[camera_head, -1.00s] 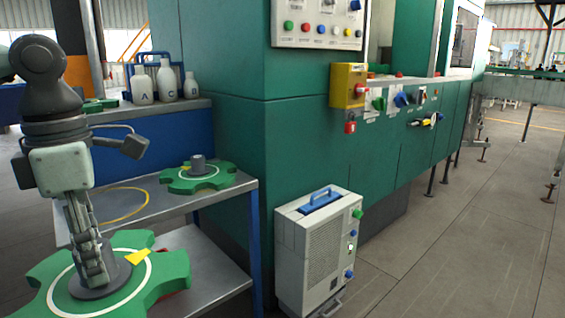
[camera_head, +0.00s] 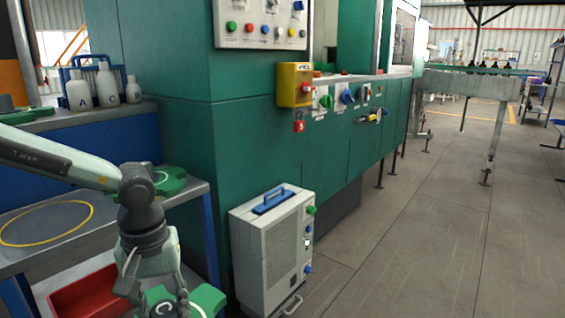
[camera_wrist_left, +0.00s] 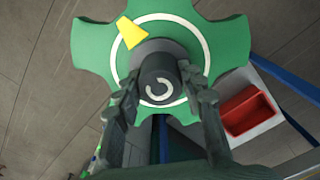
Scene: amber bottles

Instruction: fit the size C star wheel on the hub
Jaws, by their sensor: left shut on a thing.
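My left gripper (camera_head: 158,298) is low in the head view, its arm coming in from the left. It is shut on the central post of the green size C star wheel (camera_head: 207,301), which is cut off by the bottom edge. In the left wrist view the star wheel (camera_wrist_left: 90,46) has a white ring and a yellow pointer, and the fingers (camera_wrist_left: 158,82) clasp either side of the dark post marked C. A second green star wheel (camera_head: 172,183) lies on the shelf, partly behind my arm. The hub is not seen in any view. My right gripper is not in view.
A grey shelf stand (camera_head: 112,240) with a yellow ring marking (camera_head: 20,240) is at left, a red bin (camera_head: 92,290) below. A white unit with a blue handle (camera_head: 262,250) stands beside the green machine (camera_head: 165,95). Open floor (camera_head: 430,240) lies to the right.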

